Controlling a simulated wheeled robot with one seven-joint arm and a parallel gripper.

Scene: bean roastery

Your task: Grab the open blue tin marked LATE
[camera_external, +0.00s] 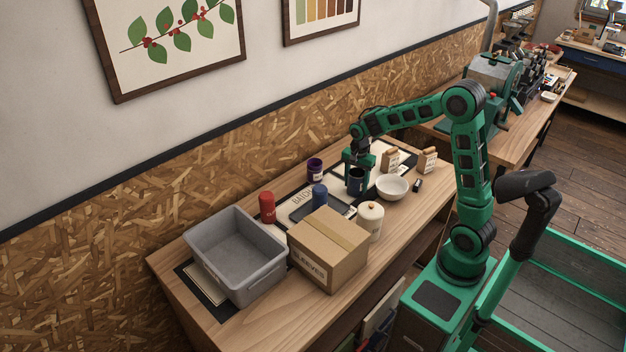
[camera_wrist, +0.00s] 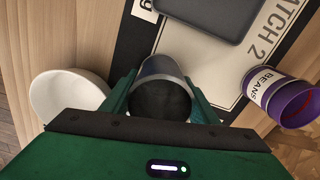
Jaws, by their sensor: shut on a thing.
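A dark blue, open-topped tin (camera_external: 356,182) stands upright at the middle of the bench, among the other containers. In the wrist view the tin (camera_wrist: 160,68) shows a pale metal rim and a dark inside. My gripper (camera_external: 357,168) comes down over it from above. In the wrist view its green fingers (camera_wrist: 159,98) press on the left and right sides of the tin. I cannot read any marking on this tin. Another blue tin (camera_external: 320,197), seemingly closed on top, stands to the left.
A white bowl (camera_external: 392,187) sits close to the right. A purple tin marked BEANS (camera_wrist: 257,88) stands behind to the left. A red tin (camera_external: 267,207), cream jar (camera_external: 370,225), SLEEVES box (camera_external: 327,255) and grey crate (camera_external: 245,282) fill the left part. Cards (camera_external: 427,160) stand at the right.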

